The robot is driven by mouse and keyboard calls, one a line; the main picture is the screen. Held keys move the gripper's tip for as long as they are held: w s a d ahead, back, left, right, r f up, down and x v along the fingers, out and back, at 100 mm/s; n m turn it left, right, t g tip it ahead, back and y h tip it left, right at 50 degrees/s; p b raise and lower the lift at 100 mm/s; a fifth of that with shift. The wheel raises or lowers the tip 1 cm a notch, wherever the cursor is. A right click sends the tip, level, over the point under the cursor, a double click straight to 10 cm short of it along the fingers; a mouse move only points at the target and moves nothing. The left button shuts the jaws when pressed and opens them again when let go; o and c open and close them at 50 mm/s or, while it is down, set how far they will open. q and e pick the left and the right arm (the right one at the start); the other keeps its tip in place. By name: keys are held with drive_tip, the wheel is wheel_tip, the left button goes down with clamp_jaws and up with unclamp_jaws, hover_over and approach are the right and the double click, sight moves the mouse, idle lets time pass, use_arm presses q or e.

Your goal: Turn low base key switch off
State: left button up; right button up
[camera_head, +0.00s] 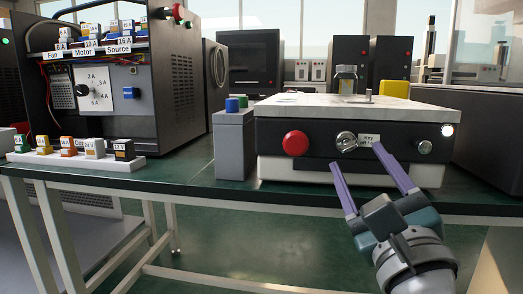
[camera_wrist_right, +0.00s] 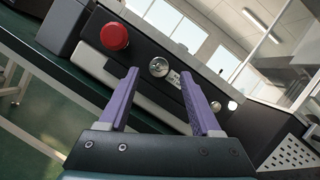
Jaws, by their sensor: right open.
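The low base (camera_head: 400,160) has a dark front panel and a pale top. Its key switch (camera_head: 346,141) is a round metal knob beside a white "Key" label, between a red button and a smaller metal knob. The key switch also shows in the right wrist view (camera_wrist_right: 159,67), ahead of the fingers. My right gripper (camera_head: 356,156) is open, with two purple fingers pointing toward the panel. The switch appears between and just beyond the fingertips; I see no contact. The knob's exact angle is too small to tell. My left gripper is not in view.
The red button (camera_head: 295,143) is left of the switch and a metal knob (camera_head: 424,147) is right. A grey box (camera_head: 234,146) with blue and green buttons stands left of the base. A larger cabinet (camera_head: 140,90) and a connector strip (camera_head: 75,158) sit further left on the green table (camera_head: 190,182).

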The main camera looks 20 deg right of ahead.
sight(348, 146)
drive_tip(key=x, duration=0.4)
drive_tip(key=shift+s, duration=0.1)
clamp_jaws()
idle(0.4)
